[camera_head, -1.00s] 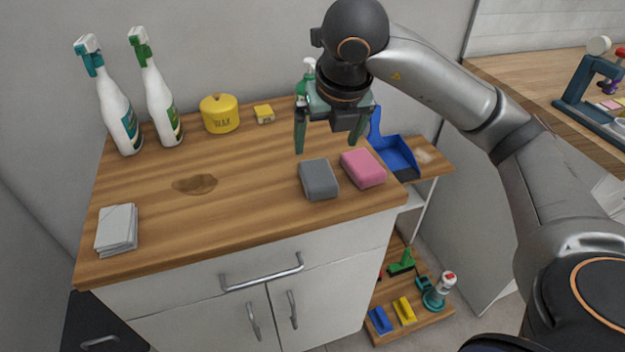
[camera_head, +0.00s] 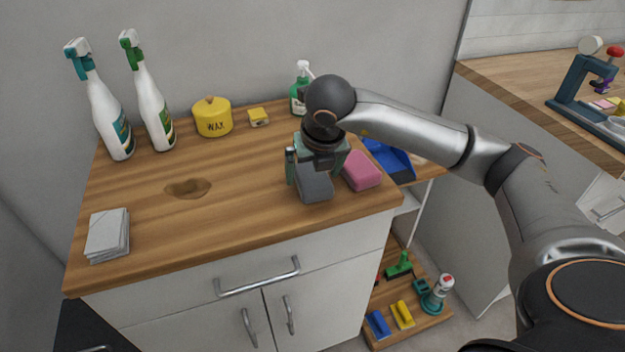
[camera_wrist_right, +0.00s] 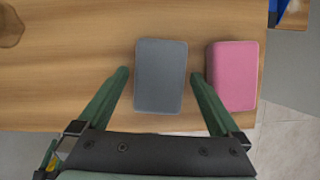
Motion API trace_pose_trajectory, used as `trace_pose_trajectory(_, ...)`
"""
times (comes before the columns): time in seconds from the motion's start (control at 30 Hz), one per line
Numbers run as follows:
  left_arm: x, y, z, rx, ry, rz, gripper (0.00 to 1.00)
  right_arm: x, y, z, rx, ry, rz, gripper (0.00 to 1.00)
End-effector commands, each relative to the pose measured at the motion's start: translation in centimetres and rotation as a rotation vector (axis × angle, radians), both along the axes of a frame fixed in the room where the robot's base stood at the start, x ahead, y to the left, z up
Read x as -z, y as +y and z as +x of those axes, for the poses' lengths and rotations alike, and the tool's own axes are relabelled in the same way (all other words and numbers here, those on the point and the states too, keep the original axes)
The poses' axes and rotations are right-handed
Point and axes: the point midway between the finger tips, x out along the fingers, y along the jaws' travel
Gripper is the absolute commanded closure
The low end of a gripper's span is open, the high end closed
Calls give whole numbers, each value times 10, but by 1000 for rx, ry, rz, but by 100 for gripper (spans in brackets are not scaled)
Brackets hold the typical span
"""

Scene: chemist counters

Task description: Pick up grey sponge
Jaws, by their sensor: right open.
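The grey sponge (camera_head: 315,188) lies on the wooden counter near its front right, partly hidden by my right gripper in the head view. In the right wrist view the grey sponge (camera_wrist_right: 161,76) lies flat between the fingertips. My right gripper (camera_head: 308,178) is open and low over the sponge, a finger on either side. In the wrist view the fingers of the right gripper (camera_wrist_right: 159,74) show gaps to the sponge. My left gripper is not in view.
A pink sponge (camera_head: 362,171) stands close to the right; in the wrist view the pink sponge (camera_wrist_right: 232,76) is just beside the right finger. A blue dustpan (camera_head: 392,158) lies beyond. White cloths (camera_head: 107,235), spray bottles and a wax tin (camera_head: 213,118) are farther left.

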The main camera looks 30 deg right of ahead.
Motion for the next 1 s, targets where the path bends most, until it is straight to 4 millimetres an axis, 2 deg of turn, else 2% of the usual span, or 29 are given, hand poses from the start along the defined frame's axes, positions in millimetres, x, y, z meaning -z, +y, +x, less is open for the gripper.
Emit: trace_pose_trajectory(1.0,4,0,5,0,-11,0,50,4,0,0,0,0,0,0)
